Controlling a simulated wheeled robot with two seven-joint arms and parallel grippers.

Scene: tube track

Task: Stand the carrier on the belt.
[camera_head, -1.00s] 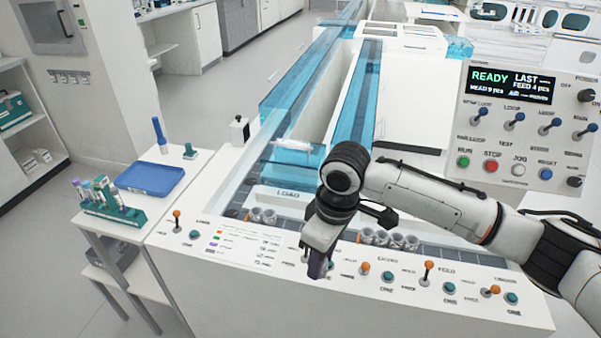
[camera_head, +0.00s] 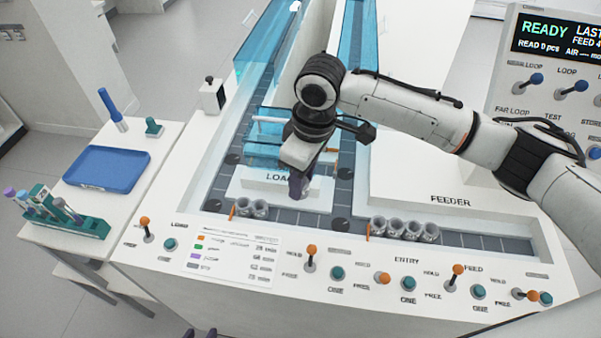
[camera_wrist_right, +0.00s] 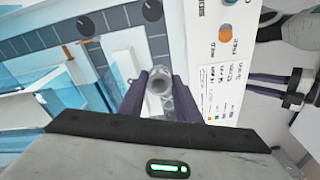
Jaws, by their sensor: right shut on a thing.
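My right gripper (camera_head: 300,190) is over the front belt (camera_head: 285,214), just in front of the LOAD block. In the right wrist view, its two dark fingers (camera_wrist_right: 162,92) are shut on a clear grey carrier (camera_wrist_right: 160,82), whose round open end shows. The fingers mostly hide the carrier in the head view, and I cannot tell whether it touches the belt.
Carriers (camera_head: 252,208) stand on the belt left of my right gripper, and several more (camera_head: 404,229) stand to its right. The white LOAD block (camera_head: 262,182) and blue clear covers (camera_head: 262,50) are behind. Levers and buttons line the front panel (camera_head: 360,265). A blue tray (camera_head: 107,168) lies left.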

